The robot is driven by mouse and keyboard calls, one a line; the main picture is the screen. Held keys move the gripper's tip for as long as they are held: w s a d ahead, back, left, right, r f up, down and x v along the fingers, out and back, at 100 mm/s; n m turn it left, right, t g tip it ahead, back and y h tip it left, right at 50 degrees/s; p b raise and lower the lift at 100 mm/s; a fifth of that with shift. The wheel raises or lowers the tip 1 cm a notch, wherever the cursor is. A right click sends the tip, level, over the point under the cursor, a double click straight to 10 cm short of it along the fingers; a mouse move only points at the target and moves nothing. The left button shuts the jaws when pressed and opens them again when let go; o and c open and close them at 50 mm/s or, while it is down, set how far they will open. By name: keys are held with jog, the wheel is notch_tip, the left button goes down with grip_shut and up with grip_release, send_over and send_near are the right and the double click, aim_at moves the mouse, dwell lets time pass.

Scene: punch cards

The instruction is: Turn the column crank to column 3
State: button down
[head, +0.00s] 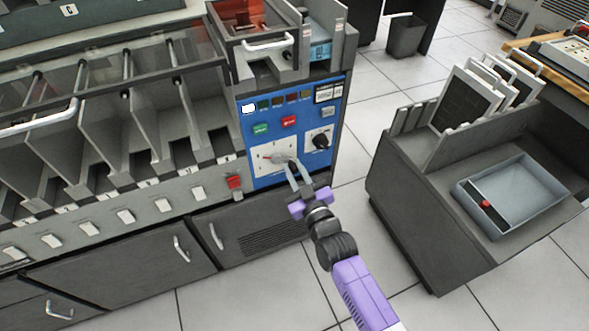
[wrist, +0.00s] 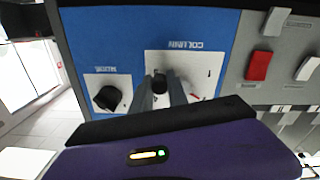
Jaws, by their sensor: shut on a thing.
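The column crank (wrist: 159,80) is a small dark knob on a white dial plate (wrist: 207,65) labelled COLUMN, upside down in the wrist view. In the head view the white dial plate (head: 262,158) sits low on the blue control panel (head: 262,112). My gripper (head: 289,163) reaches the dial from the front, and its two fingers (wrist: 160,92) are shut on the crank. The fingers hide most of the crank and part of the dial's marks, so I cannot tell which column it points to.
A black selector knob (head: 320,141) sits beside the dial, with green (head: 260,129) and red (head: 289,122) buttons above. A red switch (head: 234,182) is left of the panel. A grey cart with a tray (head: 475,190) stands at the right; tiled floor lies between.

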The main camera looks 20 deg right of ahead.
aim_at(276, 168)
jog(key=m, duration=0.1)
jog(key=f+m, duration=0.1)
jog(key=m, duration=0.1)
jog(key=shift+a, duration=0.4)
jog(key=shift+a+f+m, duration=0.2)
jog(key=shift+a+m, duration=0.25)
jog(key=shift+m, duration=1)
jog(key=shift+a+f+m, duration=0.2)
jog(key=shift+a+m, duration=0.3)
jog(key=shift+m, duration=1)
jog(key=shift+a+f+m, duration=0.2)
jog(key=shift+a+m, duration=0.25)
jog(key=shift+m, duration=1)
jog(key=c, duration=1.3)
grip_release()
